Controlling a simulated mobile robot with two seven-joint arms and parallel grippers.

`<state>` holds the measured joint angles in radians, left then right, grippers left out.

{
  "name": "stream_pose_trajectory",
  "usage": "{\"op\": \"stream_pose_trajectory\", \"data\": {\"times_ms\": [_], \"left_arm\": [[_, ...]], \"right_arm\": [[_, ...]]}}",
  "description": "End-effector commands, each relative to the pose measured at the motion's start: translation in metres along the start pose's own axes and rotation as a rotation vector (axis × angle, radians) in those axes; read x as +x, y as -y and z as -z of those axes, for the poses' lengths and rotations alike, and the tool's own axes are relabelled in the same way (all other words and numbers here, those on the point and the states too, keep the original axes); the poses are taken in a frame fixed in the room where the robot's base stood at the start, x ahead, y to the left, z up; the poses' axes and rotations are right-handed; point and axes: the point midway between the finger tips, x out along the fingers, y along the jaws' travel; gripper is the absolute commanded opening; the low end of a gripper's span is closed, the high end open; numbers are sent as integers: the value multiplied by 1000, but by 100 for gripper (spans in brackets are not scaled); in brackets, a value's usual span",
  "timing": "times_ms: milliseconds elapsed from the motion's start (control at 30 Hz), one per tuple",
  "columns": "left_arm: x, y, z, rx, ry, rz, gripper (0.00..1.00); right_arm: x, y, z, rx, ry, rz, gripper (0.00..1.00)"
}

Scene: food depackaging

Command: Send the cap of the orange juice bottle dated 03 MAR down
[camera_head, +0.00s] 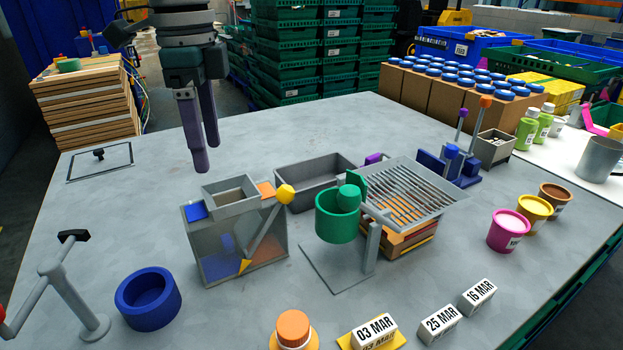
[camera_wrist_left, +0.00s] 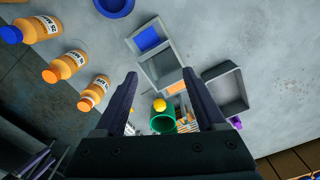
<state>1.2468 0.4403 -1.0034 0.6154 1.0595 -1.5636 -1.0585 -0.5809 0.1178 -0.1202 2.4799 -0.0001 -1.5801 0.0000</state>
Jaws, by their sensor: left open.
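My left gripper (camera_head: 207,158) hangs open and empty above the table, left of and above the clear sorting box (camera_head: 218,262). The box has an open grey hopper (camera_head: 230,194), a blue part, an orange part, and a lever with a yellow knob (camera_head: 285,194) tilted right. An orange-capped bottle (camera_head: 293,330) stands at the bottom edge, left of the 03 MAR block (camera_head: 374,330). In the left wrist view, the open fingers (camera_wrist_left: 160,75) frame the hopper (camera_wrist_left: 164,70).
A green cup (camera_head: 338,222) on a stand and a wire grate (camera_head: 408,188) stand right of the box. A grey tray (camera_head: 315,184) lies behind. A blue ring-shaped bowl (camera_head: 147,300) stands front left. Blocks reading 25 MAR (camera_head: 440,326) and 16 MAR (camera_head: 478,298) stand front right.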

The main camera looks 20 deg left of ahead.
Motion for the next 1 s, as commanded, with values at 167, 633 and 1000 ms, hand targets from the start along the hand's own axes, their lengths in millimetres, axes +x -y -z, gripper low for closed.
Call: {"op": "stream_pose_trajectory", "data": {"times_ms": [167,633,1000], "left_arm": [[-3,0,0,1,-1,0,72],[-84,1,0,-1,-2,4,72],[-100,0,0,0,0,-1,72]], "right_arm": [[0,-1,0,-2,0,-2,63],[8,-1,-3,-5,1,-4,63],[8,-1,-3,-4,0,-3,63]]}}
